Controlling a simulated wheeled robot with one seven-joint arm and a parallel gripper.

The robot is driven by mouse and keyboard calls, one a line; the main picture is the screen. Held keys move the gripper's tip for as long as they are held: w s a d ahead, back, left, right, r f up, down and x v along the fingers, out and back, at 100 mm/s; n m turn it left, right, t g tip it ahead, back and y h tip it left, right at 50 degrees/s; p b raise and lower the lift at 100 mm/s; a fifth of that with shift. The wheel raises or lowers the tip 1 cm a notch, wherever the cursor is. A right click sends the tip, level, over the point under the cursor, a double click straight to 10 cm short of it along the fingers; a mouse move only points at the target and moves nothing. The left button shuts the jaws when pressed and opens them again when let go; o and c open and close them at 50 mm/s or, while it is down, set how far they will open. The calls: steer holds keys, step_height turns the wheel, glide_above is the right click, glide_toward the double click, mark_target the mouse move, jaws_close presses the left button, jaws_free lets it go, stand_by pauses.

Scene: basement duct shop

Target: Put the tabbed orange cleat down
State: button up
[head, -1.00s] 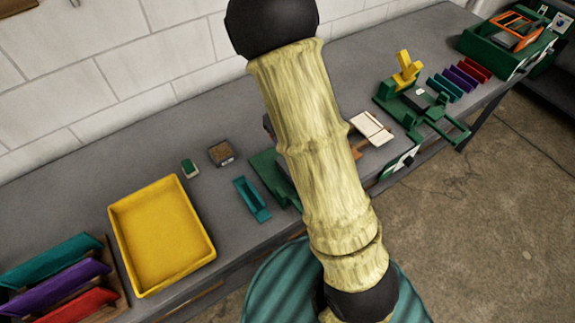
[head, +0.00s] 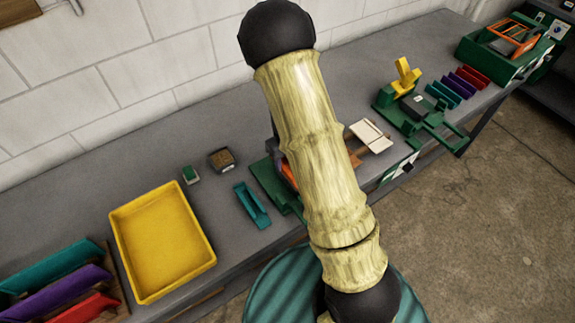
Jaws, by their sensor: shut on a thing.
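My gripper is hidden behind my own raised arm, so its jaws do not show. A small orange sliver (head: 289,177) shows at the left edge of my arm, above a green fixture (head: 270,187) on the bench. It may be part of the tabbed orange cleat, but most of it is covered and I cannot tell whether it is held or resting. An orange frame-like piece (head: 512,36) lies in the green box at the far right; I cannot make out a tab on it.
On the grey bench (head: 80,200) stand an empty yellow tray (head: 205,232), a teal channel piece (head: 252,205), a brown-topped block (head: 221,160), a green press with a yellow handle (head: 406,75) and a notepad (head: 371,136). Coloured strips stand at both ends.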

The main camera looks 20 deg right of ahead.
steer(key=shift+f, duration=1.7)
steer(key=shift+f, duration=0.2)
steer(key=o, duration=1.1)
steer(key=shift+r, duration=0.15)
step_height(320, 180, up, 12)
steer(key=shift+r+b, duration=0.1)
steer(key=shift+b, duration=0.5)
